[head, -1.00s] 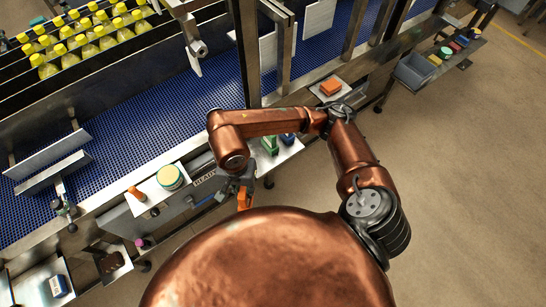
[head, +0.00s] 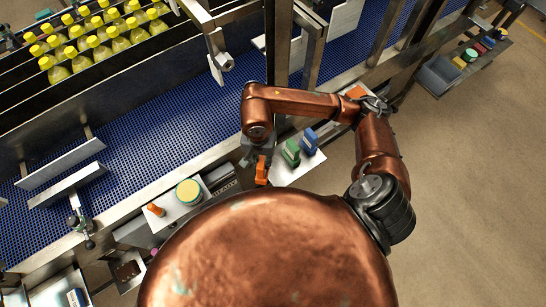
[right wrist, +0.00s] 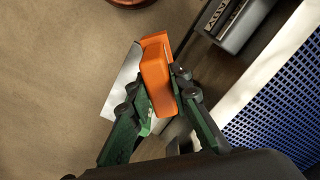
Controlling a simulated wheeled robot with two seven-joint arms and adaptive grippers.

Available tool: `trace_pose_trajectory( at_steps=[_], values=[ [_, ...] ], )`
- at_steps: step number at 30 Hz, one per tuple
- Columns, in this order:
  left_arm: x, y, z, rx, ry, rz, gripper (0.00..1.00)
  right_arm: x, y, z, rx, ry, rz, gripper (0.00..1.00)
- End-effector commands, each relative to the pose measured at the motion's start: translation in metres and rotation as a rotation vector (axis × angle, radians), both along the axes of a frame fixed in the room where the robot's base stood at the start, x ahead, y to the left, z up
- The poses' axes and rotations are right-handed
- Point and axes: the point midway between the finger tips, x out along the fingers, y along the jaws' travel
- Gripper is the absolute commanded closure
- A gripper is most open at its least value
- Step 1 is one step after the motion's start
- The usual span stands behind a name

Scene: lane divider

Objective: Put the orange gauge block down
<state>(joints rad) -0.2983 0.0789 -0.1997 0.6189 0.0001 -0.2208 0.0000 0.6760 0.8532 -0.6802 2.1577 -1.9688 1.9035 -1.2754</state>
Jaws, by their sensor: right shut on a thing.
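The orange gauge block (head: 262,171) is in my right gripper (head: 257,158), in the head view just left of a pale shelf plate (head: 290,177). In the right wrist view the block (right wrist: 155,72) is pinched between the green fingers of the right gripper (right wrist: 160,90), its outer end free and sticking out past the tips. A pale plate (right wrist: 122,85) shows behind it there; the gap between them cannot be judged. My left gripper is not in view.
A green block (head: 291,153) and a blue block (head: 309,141) stand on the pale plate. Left of it, another shelf holds a yellow-topped round thing (head: 188,191) and an orange peg (head: 155,210). The blue conveyor (head: 150,130) runs behind.

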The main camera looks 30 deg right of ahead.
Motion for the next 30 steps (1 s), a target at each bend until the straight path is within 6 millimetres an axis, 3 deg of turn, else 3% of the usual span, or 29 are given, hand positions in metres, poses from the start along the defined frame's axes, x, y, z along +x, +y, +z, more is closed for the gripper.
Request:
trace_pose_trajectory(
  at_steps=[3, 5, 10, 14, 17, 24, 30],
  values=[
    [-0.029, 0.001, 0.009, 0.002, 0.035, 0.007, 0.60, 0.010, -0.027, -0.012, -0.002, 0.005, -0.007, 1.00],
    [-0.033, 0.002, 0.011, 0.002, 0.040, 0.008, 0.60, 0.014, -0.034, -0.025, 0.000, 0.006, -0.006, 1.00],
    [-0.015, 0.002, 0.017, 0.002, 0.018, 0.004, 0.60, 0.023, -0.051, -0.050, 0.001, 0.002, -0.002, 1.00],
    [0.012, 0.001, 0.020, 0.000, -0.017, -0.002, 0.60, 0.028, -0.056, -0.058, 0.001, 0.000, 0.001, 1.00],
    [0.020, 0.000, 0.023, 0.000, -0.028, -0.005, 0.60, 0.030, -0.061, -0.065, 0.001, 0.002, 0.001, 1.00],
    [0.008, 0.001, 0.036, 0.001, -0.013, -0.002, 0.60, 0.031, -0.063, -0.095, 0.002, 0.001, 0.002, 1.00],
    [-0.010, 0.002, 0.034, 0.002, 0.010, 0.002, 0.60, 0.032, -0.064, -0.100, 0.002, -0.001, 0.005, 1.00]
  ],
)
